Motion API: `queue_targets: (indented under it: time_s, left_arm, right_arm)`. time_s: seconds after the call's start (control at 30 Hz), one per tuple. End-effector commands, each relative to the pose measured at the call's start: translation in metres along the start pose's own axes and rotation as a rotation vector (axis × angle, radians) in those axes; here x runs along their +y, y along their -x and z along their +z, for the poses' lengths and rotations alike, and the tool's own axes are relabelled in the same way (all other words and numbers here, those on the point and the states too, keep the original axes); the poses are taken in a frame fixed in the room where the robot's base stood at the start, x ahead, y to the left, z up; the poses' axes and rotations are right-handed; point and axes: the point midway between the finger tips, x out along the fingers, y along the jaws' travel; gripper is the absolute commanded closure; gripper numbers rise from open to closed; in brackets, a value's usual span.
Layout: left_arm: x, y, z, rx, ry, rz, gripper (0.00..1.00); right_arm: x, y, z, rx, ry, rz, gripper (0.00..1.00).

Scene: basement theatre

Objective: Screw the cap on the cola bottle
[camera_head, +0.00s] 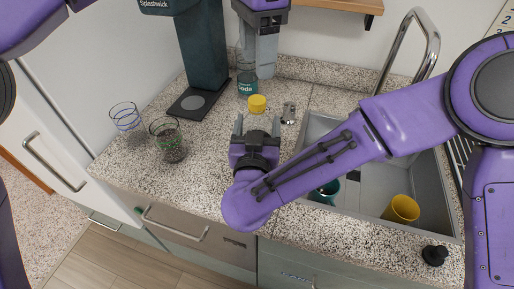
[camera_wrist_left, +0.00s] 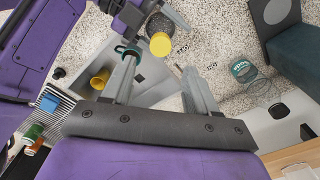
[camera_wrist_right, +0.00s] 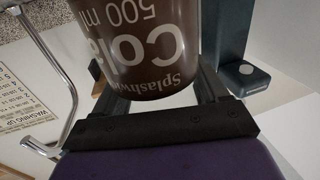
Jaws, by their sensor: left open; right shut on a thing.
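The brown cola bottle (camera_wrist_right: 140,45) fills the top of the right wrist view, between the fingers of my right gripper (camera_wrist_right: 165,95), which is shut on it. In the head view this gripper (camera_head: 257,122) is low over the counter, and the bottle is hard to make out there. A yellow round piece (camera_head: 257,103), perhaps the cap, is just beyond its fingers. It also shows in the left wrist view (camera_wrist_left: 160,44). My left gripper (camera_head: 258,72) is near the back wall; its fingers are apart and empty in the left wrist view (camera_wrist_left: 158,75).
A bottle with a teal soda label (camera_head: 247,88) stands near the backsplash. A dark green machine (camera_head: 203,45) and two glasses (camera_head: 125,117) (camera_head: 170,145) are to the left. The sink (camera_head: 365,195) holds a yellow cup (camera_head: 402,209) and a teal cup (camera_head: 326,192). A small metallic thing (camera_head: 289,112) is near the yellow piece.

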Motion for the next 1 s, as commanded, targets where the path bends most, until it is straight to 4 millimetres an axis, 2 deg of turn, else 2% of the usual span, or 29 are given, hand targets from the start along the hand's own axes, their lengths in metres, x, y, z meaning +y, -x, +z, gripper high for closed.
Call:
queue_targets:
  time_s: [0.13,0.47,0.57,0.8,1.0]
  left_arm:
    - [0.000,0.000,0.000,0.000,0.082,0.000,0.42]
    - [0.000,-0.003,0.000,-0.002,0.082,0.000,0.42]
    - [-0.001,-0.014,0.001,-0.004,0.081,0.001,0.42]
    - [0.000,-0.055,0.001,-0.002,0.080,0.001,0.42]
    - [0.000,-0.077,0.000,-0.001,0.082,0.001,0.42]
  right_arm:
    - [0.000,0.000,0.002,-0.003,0.002,0.000,1.00]
    - [0.000,0.001,0.002,-0.004,0.002,0.000,1.00]
    - [0.000,0.001,0.002,-0.004,0.002,0.000,1.00]
    - [0.000,0.001,0.002,-0.004,0.003,0.000,1.00]
    - [0.000,0.001,0.002,-0.004,0.003,0.000,1.00]
